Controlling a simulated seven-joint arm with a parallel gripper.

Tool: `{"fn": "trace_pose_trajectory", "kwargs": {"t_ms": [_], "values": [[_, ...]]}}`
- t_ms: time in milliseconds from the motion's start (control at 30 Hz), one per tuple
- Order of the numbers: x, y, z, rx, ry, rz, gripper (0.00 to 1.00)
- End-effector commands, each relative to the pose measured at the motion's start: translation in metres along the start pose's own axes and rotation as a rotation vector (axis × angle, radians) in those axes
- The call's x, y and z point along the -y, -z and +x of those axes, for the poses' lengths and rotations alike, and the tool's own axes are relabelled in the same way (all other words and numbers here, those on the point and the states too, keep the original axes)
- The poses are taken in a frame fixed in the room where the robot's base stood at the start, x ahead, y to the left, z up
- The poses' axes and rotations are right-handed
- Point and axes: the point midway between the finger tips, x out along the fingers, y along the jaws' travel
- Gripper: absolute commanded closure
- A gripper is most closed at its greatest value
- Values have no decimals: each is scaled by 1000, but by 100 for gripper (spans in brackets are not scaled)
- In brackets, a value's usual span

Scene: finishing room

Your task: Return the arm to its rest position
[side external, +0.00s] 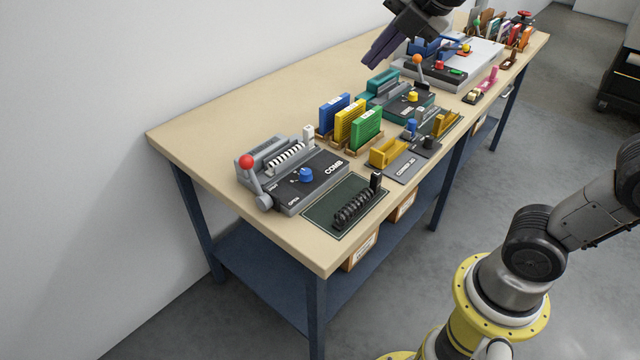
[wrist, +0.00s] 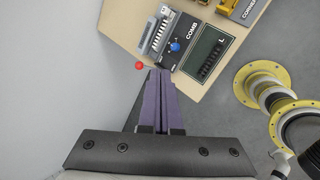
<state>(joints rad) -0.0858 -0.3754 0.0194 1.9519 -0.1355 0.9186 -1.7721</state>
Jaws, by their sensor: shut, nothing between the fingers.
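My gripper (side external: 377,57) is at the top of the side external view, raised over the back part of the workbench (side external: 215,118) near the wall. Its long purple-grey fingers point down and to the left and are together, with nothing between them. In the wrist view the gripper (wrist: 160,75) also shows its fingers side by side, with the comb binding machine (wrist: 168,38) beyond their tips. The upper part of the gripper and the wrist are cut off by the top edge of the side external view.
The comb machine (side external: 300,172) with a red-knobbed lever (side external: 247,162) stands at the near end. A green mat (side external: 322,217) holds a black comb (side external: 352,212). Blue, yellow and green upright holders (side external: 367,128), more machines and small tools line the bench. The bench's back left strip is bare.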

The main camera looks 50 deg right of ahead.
Motion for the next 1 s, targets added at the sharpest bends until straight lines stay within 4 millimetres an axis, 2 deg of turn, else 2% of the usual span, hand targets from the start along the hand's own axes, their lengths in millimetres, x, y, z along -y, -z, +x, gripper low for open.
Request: {"fn": "trace_pose_trajectory", "kwargs": {"t_ms": [33,200,400,500,600,733,833,1000], "values": [[22,3,-7,1,0,134,100],[84,18,-14,-8,17,596,100],[144,42,-7,-13,67,1122,100],[168,54,1,-5,108,1369,100],[184,63,10,14,158,1583,100],[189,67,13,33,180,1787,100],[188,66,12,40,179,1876,100],[187,66,12,44,179,1920,100]]}}
